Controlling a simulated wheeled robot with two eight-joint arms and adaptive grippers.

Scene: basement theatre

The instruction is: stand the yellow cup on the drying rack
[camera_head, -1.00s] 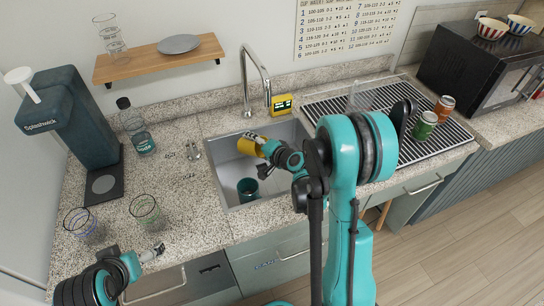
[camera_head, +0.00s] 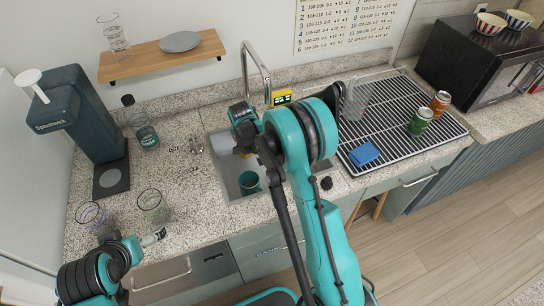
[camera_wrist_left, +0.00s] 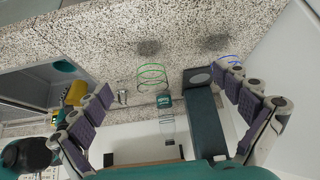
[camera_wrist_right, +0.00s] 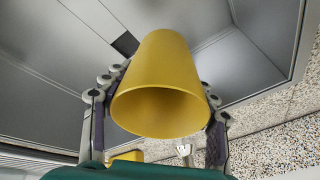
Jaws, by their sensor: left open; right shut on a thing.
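The yellow cup (camera_wrist_right: 158,65) is between the fingers of my right gripper (camera_wrist_right: 160,88), which is shut on it. Its open mouth faces the wrist camera, and the grey sink (camera_wrist_right: 70,50) is beyond it. In the head view my right arm hides most of that gripper, at the sink (camera_head: 228,180), and the cup cannot be made out clearly. The drying rack (camera_head: 386,128) is a black ribbed rack with a light rim, on the counter right of the sink. My left gripper (camera_head: 153,238) is open and empty over the front left of the counter.
A teal cup (camera_head: 249,182) is in the sink. The faucet (camera_head: 256,68) stands behind it. Two glasses stand front left.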

